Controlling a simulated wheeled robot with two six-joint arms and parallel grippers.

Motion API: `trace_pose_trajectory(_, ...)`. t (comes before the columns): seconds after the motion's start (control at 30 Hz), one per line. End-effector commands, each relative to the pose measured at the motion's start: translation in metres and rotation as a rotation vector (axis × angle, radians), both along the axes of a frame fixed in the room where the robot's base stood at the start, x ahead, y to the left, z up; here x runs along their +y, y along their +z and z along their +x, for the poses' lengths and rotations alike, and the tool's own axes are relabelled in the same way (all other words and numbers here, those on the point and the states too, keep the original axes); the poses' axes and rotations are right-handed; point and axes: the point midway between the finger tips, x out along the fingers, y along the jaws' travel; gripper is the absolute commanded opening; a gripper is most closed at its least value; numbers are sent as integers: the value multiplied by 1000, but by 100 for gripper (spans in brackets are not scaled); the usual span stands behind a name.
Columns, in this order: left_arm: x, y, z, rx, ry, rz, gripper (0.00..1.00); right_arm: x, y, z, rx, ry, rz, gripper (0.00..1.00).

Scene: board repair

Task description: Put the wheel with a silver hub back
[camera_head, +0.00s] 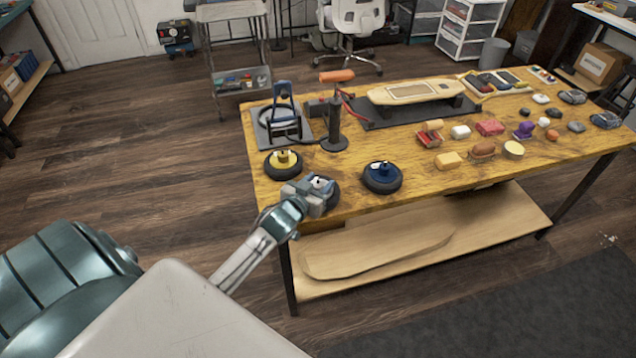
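My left gripper (318,187) reaches in from the lower left and is at a dark wheel (332,198) near the table's front edge. The gripper covers most of this wheel. A small silvery part shows between or beside the fingers and may be its hub; I cannot tell if the fingers are closed on it. A wheel with a yellow hub (283,165) lies behind and left, and a wheel with a blue hub (382,178) lies to the right. My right gripper is not in view.
The wooden table (350,170) holds a black stand with an orange handle (335,120), a blue-framed device (283,110), and a pale board (415,92) on a dark mat. Several small blocks and stones crowd the right side. A lower shelf (480,225) carries a plank.

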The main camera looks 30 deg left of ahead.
Motion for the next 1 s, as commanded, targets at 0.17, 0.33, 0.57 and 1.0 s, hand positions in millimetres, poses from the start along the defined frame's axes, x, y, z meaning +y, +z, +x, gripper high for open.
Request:
trace_pose_trajectory(0.17,0,0,0,0,0,0,50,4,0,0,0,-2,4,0)
trace_pose_trajectory(0.33,0,4,0,-1,0,0,50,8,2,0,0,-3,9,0)
trace_pose_trajectory(0.57,-3,6,-30,1,-3,2,50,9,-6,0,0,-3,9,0)
trace_pose_trajectory(1.0,-9,22,-106,2,0,2,50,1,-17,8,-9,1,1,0)
